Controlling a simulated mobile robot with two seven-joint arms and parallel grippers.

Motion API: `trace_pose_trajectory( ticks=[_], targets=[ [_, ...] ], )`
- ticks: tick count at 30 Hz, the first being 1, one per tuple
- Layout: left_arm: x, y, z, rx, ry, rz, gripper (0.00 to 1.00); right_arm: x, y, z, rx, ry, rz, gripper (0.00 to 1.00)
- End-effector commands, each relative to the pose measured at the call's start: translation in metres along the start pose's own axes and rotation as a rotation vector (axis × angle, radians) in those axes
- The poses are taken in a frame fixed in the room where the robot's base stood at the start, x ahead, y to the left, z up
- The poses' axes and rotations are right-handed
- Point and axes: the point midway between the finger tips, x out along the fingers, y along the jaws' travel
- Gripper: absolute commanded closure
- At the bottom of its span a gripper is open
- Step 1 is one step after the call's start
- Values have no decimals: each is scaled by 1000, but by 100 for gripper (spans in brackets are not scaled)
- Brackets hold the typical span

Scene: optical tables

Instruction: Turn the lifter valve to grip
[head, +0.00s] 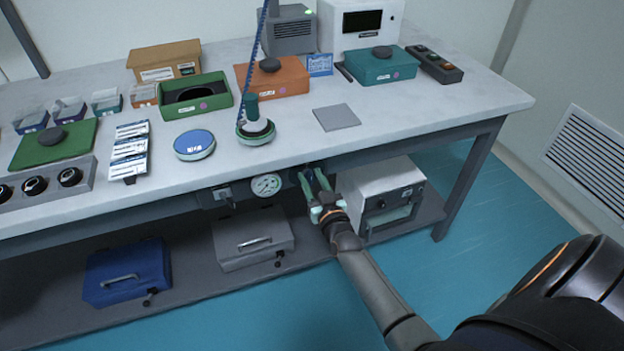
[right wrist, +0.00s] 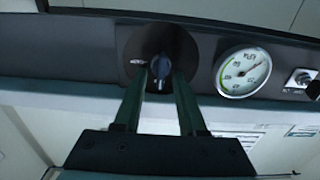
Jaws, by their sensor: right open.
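The lifter valve is a dark blue-grey knob (right wrist: 160,67) on a round black plate (right wrist: 132,45), under the table's front edge. In the right wrist view it sits between the far ends of my right gripper's fingers (right wrist: 160,84). The fingers are open, one on each side, with a gap visible; I cannot tell whether either touches it. The knob's narrow grip looks about upright in that view. In the head view my right gripper (head: 311,178) reaches under the edge and hides the valve. The suction lifter (head: 255,131) stands on the tabletop with its blue hose rising. My left gripper is not in view.
A round gauge (head: 267,185) is beside the valve, with a small switch (head: 222,193) farther left. A white cabinet (head: 383,196) stands on the lower shelf near my right gripper. A grey case (head: 252,240) and a blue case (head: 126,273) are left of it.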

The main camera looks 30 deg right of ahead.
Motion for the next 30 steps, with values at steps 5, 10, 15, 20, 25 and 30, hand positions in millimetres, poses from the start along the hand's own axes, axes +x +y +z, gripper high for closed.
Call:
trace_pose_trajectory(
  ticks=[5,10,15,20,25,30],
  targets=[
    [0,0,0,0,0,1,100,0,0,0,0,0,0,65],
    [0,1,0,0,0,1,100,0,0,0,0,0,0,84],
    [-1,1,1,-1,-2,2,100,0,0,0,0,0,0,100],
    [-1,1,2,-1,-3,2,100,0,0,0,0,0,0,100],
    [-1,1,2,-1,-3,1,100,0,0,0,0,0,0,100],
    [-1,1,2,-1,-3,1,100,-1,0,0,3,0,0,100]
  ],
)
